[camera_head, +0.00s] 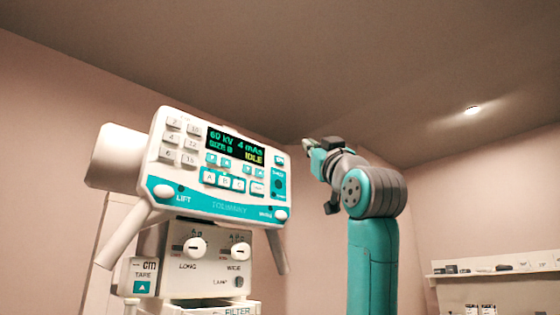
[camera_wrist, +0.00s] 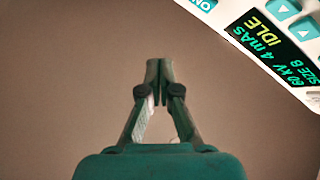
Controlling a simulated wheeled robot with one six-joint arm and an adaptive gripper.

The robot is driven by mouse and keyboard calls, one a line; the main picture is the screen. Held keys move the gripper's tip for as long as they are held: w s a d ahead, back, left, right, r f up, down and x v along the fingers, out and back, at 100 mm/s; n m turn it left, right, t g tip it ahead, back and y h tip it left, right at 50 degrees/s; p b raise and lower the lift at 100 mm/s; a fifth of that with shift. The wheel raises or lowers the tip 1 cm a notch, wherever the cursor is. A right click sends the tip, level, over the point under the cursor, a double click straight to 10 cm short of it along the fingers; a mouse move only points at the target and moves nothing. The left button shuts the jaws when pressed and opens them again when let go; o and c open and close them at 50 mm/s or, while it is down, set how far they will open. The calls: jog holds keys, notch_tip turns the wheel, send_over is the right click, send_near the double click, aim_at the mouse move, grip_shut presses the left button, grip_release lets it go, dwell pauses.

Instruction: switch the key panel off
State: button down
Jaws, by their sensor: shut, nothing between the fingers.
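The key panel (camera_head: 228,209) is a white and teal unit at the left of the head view. Its lit screen (camera_head: 236,145) reads 60 kV, 4 mAs, SIZE B and IDLE. White and teal keys surround the screen; a small key (camera_head: 280,160) sits at its upper right. In the wrist view the screen (camera_wrist: 275,42) shows turned around at the upper right, with a key lettered "ON" (camera_wrist: 205,4) cut by the top edge. My gripper (camera_head: 308,146) is just right of the panel's upper right corner, apart from it. Its fingertips (camera_wrist: 158,66) are together and empty.
Below the panel is a white box with two knobs (camera_head: 195,247) marked LONG and WIDE. White handle bars (camera_head: 124,236) slope down beside it. A wall shelf (camera_head: 490,272) with small items is at the far right. The space right of my arm is clear.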

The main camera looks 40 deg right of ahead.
jog(key=w, duration=0.6)
jog(key=shift+w, duration=0.35)
jog(key=shift+a, duration=0.1)
dwell(1.1)
jog(key=shift+w, duration=0.4)
jog(key=shift+w, duration=0.4)
dwell(0.6)
jog(key=shift+s, duration=0.85)
jog(key=s, duration=0.5)
dwell(0.5)
